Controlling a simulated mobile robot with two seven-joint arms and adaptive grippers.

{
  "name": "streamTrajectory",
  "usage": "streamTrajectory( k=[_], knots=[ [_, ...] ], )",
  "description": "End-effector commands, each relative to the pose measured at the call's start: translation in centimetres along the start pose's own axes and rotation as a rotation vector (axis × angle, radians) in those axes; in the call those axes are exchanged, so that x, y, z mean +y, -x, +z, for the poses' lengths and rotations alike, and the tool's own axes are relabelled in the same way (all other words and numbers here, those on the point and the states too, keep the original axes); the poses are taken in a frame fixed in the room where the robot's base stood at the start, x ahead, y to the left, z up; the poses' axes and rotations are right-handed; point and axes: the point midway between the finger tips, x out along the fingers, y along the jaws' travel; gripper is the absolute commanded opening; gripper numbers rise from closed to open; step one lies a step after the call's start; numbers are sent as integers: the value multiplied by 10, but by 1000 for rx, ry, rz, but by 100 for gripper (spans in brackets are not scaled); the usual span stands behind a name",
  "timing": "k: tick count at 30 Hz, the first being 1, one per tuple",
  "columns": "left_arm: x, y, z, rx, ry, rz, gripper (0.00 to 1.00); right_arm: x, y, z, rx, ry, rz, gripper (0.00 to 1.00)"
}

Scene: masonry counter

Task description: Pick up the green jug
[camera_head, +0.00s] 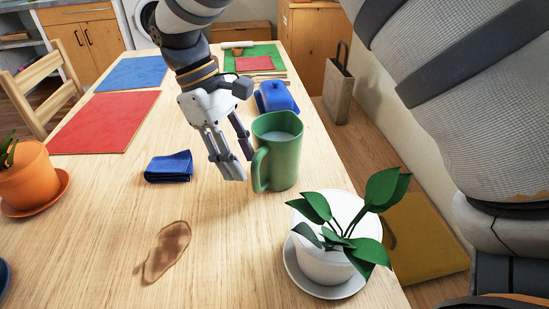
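The green jug (284,158) stands upright on the wooden table, right of the middle, with its handle turned to the left and toward me. Its inside looks pale grey. My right gripper (241,168) comes down from the top and is beside the jug, just left of its body and near the handle. Its two fingers are apart with nothing seen between them. I cannot tell whether a finger touches the jug. My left gripper is not in view.
A white pot with a leafy plant (325,262) stands on a saucer in front of the jug. A blue folded cloth (168,168) lies left of the gripper. A blue object (276,97) is behind the jug. An orange pot (30,177) stands far left.

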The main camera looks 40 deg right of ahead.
Motion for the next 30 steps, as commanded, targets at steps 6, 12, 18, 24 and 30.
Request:
streamTrajectory(
  k=[6,12,18,24,30],
  knots=[
    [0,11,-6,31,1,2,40,-2,-38,11,0,1,0,36],
    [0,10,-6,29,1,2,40,-2,-50,10,1,1,1,36],
    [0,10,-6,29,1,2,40,-2,-49,10,1,1,1,14],
    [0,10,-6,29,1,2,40,-2,-50,10,0,1,0,0],
    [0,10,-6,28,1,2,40,-2,-49,10,0,0,2,0]
  ],
)
